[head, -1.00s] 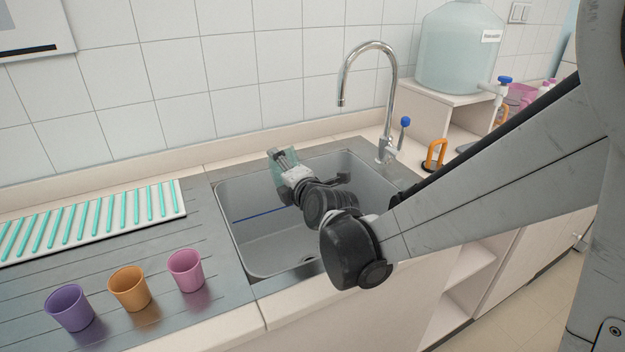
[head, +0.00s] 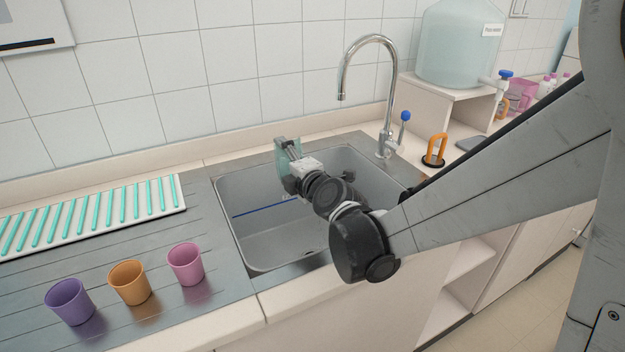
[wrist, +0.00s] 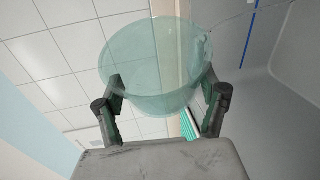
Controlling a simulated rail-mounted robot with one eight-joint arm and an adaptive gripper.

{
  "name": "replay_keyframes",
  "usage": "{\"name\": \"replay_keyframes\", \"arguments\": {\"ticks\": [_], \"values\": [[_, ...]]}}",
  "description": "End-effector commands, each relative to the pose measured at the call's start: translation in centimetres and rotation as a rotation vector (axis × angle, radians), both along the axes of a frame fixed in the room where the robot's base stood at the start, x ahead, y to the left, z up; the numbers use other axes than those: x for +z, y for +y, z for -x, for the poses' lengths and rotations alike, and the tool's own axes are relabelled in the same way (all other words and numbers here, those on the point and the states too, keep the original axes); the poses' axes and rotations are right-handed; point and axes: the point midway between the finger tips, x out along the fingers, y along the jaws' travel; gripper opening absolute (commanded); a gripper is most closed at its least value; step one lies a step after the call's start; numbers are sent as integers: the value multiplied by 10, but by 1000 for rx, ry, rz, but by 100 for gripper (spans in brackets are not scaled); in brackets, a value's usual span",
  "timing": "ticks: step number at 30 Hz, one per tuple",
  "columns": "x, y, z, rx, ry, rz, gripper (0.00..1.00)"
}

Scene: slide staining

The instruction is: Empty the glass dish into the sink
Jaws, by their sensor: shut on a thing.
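The glass dish (head: 281,150) is a clear, greenish vessel in my gripper (head: 292,154), over the back left part of the sink (head: 262,245). In the wrist view the glass dish (wrist: 150,60) sits between the two fingers of my gripper (wrist: 168,92), which are shut on its sides. The wrist view is rolled, with the wall tiles at left and the sink at right, and the dish appears tipped onto its side. I cannot make out any liquid in it or falling from it. My gripper and wrist hide part of the dish in the head view.
A tall tap (head: 388,95) stands behind the sink at right, with an orange-handled thing (head: 436,150) beyond it. Purple (head: 70,302), orange (head: 130,283) and pink (head: 186,265) cups stand left of the sink. A white rack with teal bars (head: 90,215) lies behind them.

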Motion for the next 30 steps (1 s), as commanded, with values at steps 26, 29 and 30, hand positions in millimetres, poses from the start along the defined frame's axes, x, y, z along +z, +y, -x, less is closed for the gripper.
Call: {"name": "replay_keyframes", "arguments": {"ticks": [26,29,30], "values": [[13,-15,-3,0,45,-319,39],[13,-10,-2,2,34,-257,39],[12,-9,-2,1,31,-232,39]]}}
